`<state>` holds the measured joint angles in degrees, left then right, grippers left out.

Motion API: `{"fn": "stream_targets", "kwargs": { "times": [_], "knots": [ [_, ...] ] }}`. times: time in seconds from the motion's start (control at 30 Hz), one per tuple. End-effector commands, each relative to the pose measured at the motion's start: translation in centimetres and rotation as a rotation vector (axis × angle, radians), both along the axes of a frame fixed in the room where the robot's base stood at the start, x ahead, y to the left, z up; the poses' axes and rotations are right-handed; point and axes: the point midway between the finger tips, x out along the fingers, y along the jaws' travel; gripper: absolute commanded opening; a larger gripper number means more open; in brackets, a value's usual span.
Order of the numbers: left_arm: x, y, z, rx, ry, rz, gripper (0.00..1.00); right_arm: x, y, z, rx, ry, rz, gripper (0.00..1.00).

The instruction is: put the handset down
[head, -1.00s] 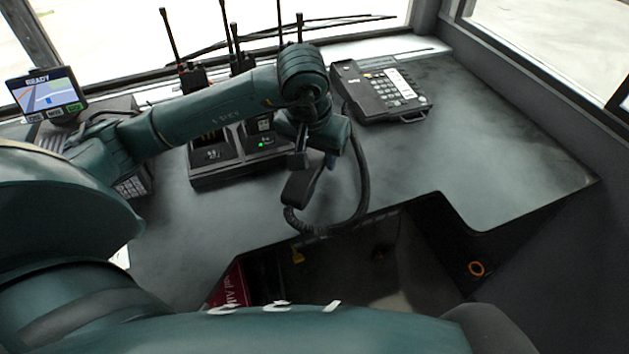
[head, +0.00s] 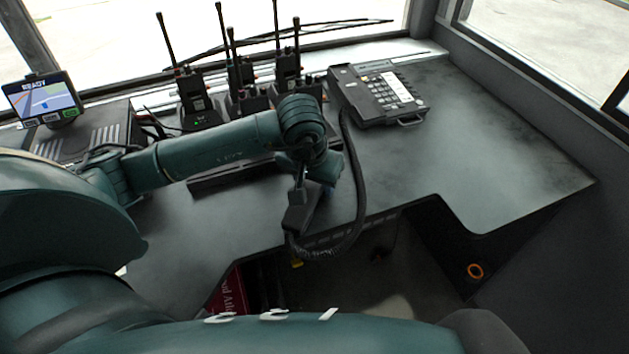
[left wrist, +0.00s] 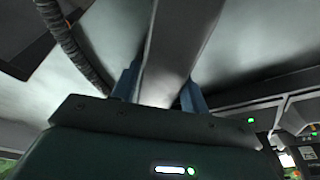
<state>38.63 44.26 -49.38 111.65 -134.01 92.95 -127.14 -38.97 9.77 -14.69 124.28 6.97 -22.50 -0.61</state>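The dark handset (head: 300,213) hangs in my left gripper (head: 312,183), near the front edge of the desk. In the left wrist view the grey handset (left wrist: 178,50) sits between the two blue fingers of my left gripper (left wrist: 160,88), which is shut on it. A coiled cord (head: 356,190) runs from the handset, looping over the desk edge and back to the phone. The black desk phone (head: 378,93) with keypad stands at the back of the desk, right of the gripper. My right gripper is not in view.
A small screen (head: 42,98) is at far left. The desk's right side (head: 500,140) is clear.

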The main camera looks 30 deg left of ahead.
Motion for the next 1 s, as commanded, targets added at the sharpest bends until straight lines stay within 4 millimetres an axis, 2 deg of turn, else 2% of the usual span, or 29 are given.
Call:
{"fn": "stream_targets", "kwargs": {
  "times": [0.03,0.17,0.4,0.53,0.67,1.0],
  "knots": [
    [0.0,0.0,0.0,0.000,0.000,0.000,0.49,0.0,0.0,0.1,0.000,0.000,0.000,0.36],
    [0.0,0.0,0.0,0.000,0.000,0.000,0.59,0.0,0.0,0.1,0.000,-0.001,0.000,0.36],
    [0.0,0.0,0.1,0.000,0.000,0.000,0.60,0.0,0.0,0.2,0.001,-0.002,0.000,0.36],
    [0.0,0.0,0.8,-0.001,-0.003,0.000,0.60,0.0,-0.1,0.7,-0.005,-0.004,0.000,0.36],
    [-0.5,0.0,3.0,0.001,-0.007,-0.001,0.60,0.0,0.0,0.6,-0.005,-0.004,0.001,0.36],
    [-2.3,-0.1,9.8,0.001,-0.005,-0.001,0.60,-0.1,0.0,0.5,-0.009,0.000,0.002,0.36]
  ]
}}
